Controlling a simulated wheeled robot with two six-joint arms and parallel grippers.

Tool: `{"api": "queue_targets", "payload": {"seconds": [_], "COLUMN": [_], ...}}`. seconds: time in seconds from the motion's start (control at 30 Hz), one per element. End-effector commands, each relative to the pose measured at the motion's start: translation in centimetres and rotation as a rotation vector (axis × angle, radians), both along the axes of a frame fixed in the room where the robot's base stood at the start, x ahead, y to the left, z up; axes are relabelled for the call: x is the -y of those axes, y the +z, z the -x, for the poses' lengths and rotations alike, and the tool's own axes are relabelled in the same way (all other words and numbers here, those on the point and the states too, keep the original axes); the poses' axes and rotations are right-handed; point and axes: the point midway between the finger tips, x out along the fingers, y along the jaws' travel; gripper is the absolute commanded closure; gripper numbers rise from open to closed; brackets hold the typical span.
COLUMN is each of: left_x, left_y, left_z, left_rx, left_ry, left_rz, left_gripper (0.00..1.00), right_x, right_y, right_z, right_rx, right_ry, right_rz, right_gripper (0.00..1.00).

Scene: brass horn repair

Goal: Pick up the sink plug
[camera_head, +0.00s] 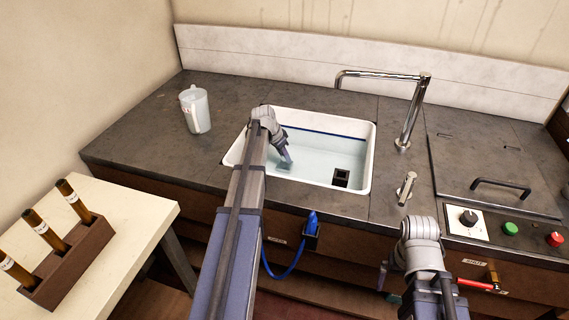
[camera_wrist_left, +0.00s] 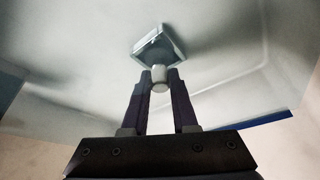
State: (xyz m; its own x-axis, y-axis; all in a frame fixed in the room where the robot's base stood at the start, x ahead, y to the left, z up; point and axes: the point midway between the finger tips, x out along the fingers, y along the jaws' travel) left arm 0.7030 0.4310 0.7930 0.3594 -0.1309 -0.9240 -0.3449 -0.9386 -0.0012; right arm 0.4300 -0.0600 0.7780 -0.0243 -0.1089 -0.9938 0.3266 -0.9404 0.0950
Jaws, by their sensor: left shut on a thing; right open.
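The sink plug (camera_wrist_left: 157,44) is a grey square plate with a round pale knob, seen in the left wrist view. My left gripper (camera_wrist_left: 159,80) is shut on the knob, with the plate beyond the fingertips. In the head view my left gripper (camera_head: 288,158) reaches down into the white sink (camera_head: 367,150). The plug is small and hard to make out there. The dark square drain opening (camera_head: 341,177) lies uncovered to the right of the gripper, apart from it. My right gripper (camera_head: 384,277) is open and low in front of the counter, at the right.
A chrome faucet (camera_head: 411,112) stands behind the sink's right side, with a short tap (camera_head: 406,188) in front. A clear jug (camera_head: 195,109) stands left. A lidded section with a handle (camera_head: 500,185) is at right. A blue hose (camera_head: 284,276) hangs below the sink.

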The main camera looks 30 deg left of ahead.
Motion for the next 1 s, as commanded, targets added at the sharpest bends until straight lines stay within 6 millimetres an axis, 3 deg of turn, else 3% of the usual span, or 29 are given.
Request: {"api": "queue_targets", "payload": {"seconds": [0.27,0.47,1.0], "left_x": [0.0,0.0,0.0], "left_y": [0.3,1.8,9.5], "left_z": [0.0,0.0,0.0], "left_rx": [0.000,0.000,0.000], "left_ry": [0.000,0.000,0.000], "left_rz": [0.000,0.000,0.001], "left_gripper": [1.00,1.00,1.00], "right_x": [0.0,0.0,0.0], "right_y": [0.3,1.8,9.5], "right_z": [0.0,0.0,0.0], "right_rx": [0.000,0.000,0.000], "right_ry": [0.000,0.000,-0.001], "right_rz": [0.000,0.000,0.000], "right_gripper": [0.00,0.00,0.00]}}
